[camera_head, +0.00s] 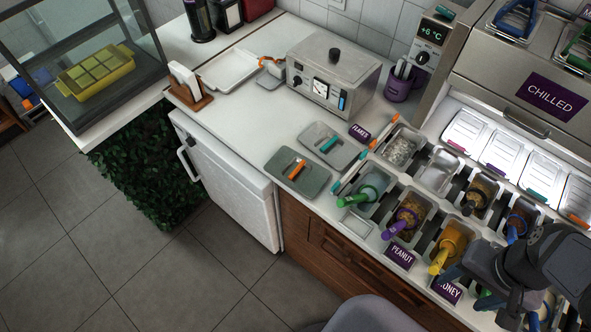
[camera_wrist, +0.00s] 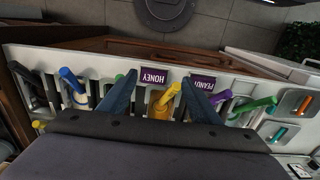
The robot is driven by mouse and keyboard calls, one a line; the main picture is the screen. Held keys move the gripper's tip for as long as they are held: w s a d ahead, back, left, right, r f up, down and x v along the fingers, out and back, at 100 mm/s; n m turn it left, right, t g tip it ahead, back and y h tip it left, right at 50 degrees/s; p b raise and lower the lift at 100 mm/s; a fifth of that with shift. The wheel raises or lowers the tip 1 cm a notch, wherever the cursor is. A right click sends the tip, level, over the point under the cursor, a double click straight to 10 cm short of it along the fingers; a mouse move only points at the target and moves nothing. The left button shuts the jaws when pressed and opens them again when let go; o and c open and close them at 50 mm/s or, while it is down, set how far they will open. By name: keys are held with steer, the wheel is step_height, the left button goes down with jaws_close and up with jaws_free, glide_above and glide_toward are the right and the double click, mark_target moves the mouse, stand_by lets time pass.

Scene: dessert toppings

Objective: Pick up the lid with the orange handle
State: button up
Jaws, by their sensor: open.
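The lid with the orange handle (camera_head: 297,171) is a grey rectangular plate lying flat on the white counter, near its front edge, left of the topping bins. It also shows at the right of the wrist view (camera_wrist: 297,102). My gripper (camera_head: 482,287) is at the lower right in the head view, far from the lid, above the bins. In the wrist view its two blue fingers (camera_wrist: 157,100) are apart, with the yellow-handled honey bin (camera_wrist: 160,106) below and between them. Nothing is held.
A similar lid with a teal handle (camera_head: 329,146) lies just behind it, and a metal warmer box (camera_head: 333,85) stands farther back. A green-handled scoop (camera_head: 362,195) and purple-handled scoop (camera_head: 400,222) rise from bins between my gripper and the lid.

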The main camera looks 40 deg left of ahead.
stand_by(0.3)
steer(key=c, duration=0.9)
steer(key=w+a+f+n+h+b, duration=0.1)
steer(key=w+a+n+b, duration=0.2)
steer(key=w+a+n, duration=0.5)
steer(key=n+t+b, duration=0.6)
steer(key=n, duration=2.4)
glide_above(297, 169)
steer(key=s, duration=0.5)
steer(key=f, duration=0.5)
steer(key=shift+w+a+f, duration=0.15)
steer(key=shift+a, duration=0.1)
steer(key=shift+x, duration=0.85)
steer(key=shift+p+x, duration=1.15)
steer(key=shift+x, duration=1.65)
